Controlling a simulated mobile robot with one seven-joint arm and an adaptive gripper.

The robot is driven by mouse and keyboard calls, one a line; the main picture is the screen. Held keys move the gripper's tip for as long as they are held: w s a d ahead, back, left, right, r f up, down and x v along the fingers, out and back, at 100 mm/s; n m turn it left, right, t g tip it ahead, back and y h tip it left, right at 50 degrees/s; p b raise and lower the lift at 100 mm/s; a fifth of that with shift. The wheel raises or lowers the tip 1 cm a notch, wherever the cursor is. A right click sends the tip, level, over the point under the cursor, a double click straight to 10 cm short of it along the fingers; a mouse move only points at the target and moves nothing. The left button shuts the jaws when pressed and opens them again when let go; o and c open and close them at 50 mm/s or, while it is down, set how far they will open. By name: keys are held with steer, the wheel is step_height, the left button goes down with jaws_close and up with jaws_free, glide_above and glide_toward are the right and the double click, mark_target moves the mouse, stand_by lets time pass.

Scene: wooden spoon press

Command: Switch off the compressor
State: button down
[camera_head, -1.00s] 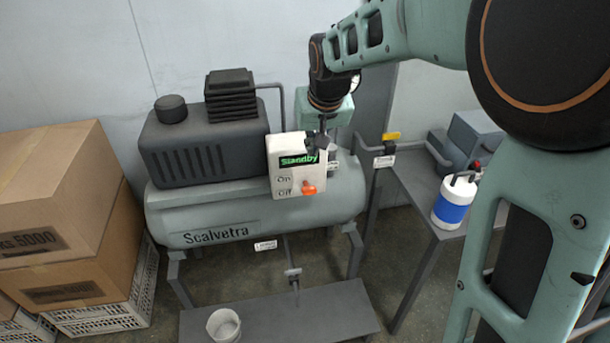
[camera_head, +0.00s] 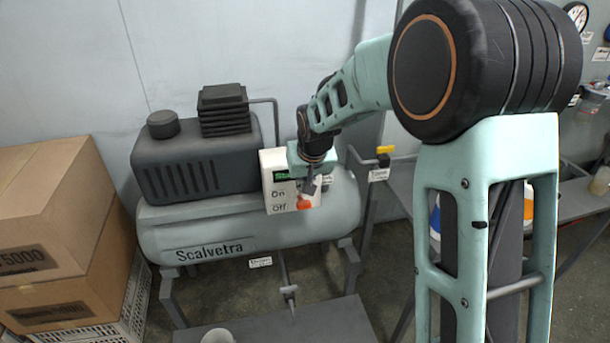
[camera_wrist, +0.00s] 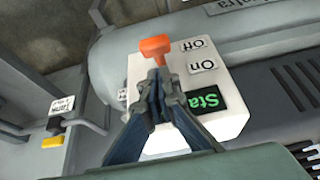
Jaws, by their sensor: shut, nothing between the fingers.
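The compressor (camera_head: 240,222) is a grey tank marked "Scalvetra" with a dark motor housing on top. Its white control box (camera_head: 267,170) carries On and Off labels, a green display (camera_wrist: 205,100) and an orange switch (camera_head: 304,204). The switch's orange end (camera_wrist: 156,47) sits beside the Off label (camera_wrist: 198,43) in the wrist view. My gripper (camera_head: 309,188) is shut and empty, in front of the box at the switch. Its fingertips (camera_wrist: 156,76) cover the switch's base; I cannot tell whether they touch it. The display's visible letters read "Sta".
Cardboard boxes (camera_head: 70,225) stand on white crates at the left. A yellow-handled valve (camera_head: 385,150) is right of the compressor. A table with a partly hidden blue-and-white container (camera_head: 435,218) is at the right. A white cup (camera_head: 217,336) is below on a low grey platform.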

mark_target(305, 205)
steer(key=shift+s+d+f, duration=0.1)
steer(key=shift+s+f, duration=0.1)
steer(key=shift+f, duration=0.3)
steer(key=shift+s+f, duration=0.15)
steer(key=shift+f, duration=0.3)
steer(key=shift+s+d+f+t+b, duration=0.1)
steer(key=shift+s+f+t+b, duration=0.3)
steer(key=shift+b, duration=1.6)
steer(key=f+t+b, duration=0.1)
steer(key=b, duration=0.4)
steer(key=shift+s+d+f+t+y, duration=0.1)
steer(key=shift+s+f+t+y, duration=0.25)
steer(key=shift+t+y, duration=0.05)
steer(key=f+b, duration=0.1)
steer(key=b, duration=0.2)
steer(key=shift+s+d+f, duration=0.15)
steer(key=shift+s+f, duration=0.2)
steer(key=shift+s, duration=0.05)
steer(key=shift+r, duration=0.1)
steer(key=shift+r+p, duration=0.55)
steer(key=shift+r, duration=0.15)
steer(key=shift+r, duration=0.1)
